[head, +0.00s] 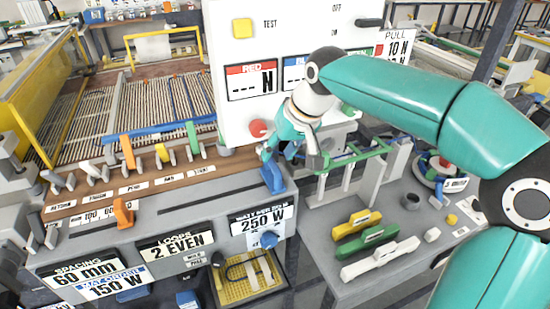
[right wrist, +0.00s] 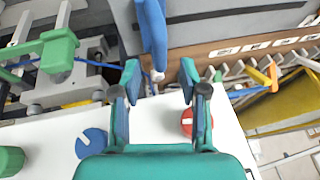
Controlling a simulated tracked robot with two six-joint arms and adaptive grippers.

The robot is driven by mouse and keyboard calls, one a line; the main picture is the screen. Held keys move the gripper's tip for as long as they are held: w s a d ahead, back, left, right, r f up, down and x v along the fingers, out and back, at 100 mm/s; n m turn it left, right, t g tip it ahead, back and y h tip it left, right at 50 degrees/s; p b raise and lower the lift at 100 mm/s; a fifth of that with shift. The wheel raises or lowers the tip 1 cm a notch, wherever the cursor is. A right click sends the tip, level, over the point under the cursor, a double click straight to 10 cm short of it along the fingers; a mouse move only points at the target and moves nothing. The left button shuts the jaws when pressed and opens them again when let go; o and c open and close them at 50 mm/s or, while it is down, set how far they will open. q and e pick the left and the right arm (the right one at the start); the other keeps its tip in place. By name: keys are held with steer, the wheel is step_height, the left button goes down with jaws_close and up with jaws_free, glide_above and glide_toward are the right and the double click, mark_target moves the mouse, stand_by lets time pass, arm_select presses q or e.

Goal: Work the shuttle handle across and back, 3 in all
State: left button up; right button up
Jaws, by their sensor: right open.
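A blue upright handle (head: 273,178) stands at the right end of a dark slot on the grey machine's sloping top. An orange handle (head: 123,212) stands in another slot further left. I cannot read which one is labelled as the shuttle. My right gripper (head: 290,152) is open and empty, just above and behind the blue handle. In the right wrist view the blue handle (right wrist: 152,35) shows just beyond the gap between the open fingers (right wrist: 160,82); whether they touch it cannot be told. My left gripper is not in view.
A white panel (head: 240,65) with a red knob (head: 258,128) stands close behind the right gripper. Orange, yellow and green levers (head: 192,138) line the wooden strip at left. Yellow, green and white bars (head: 380,258) lie on the grey table at right.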

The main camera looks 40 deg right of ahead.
mark_target(273, 162)
steer(key=shift+x, duration=1.65)
jaws_close()
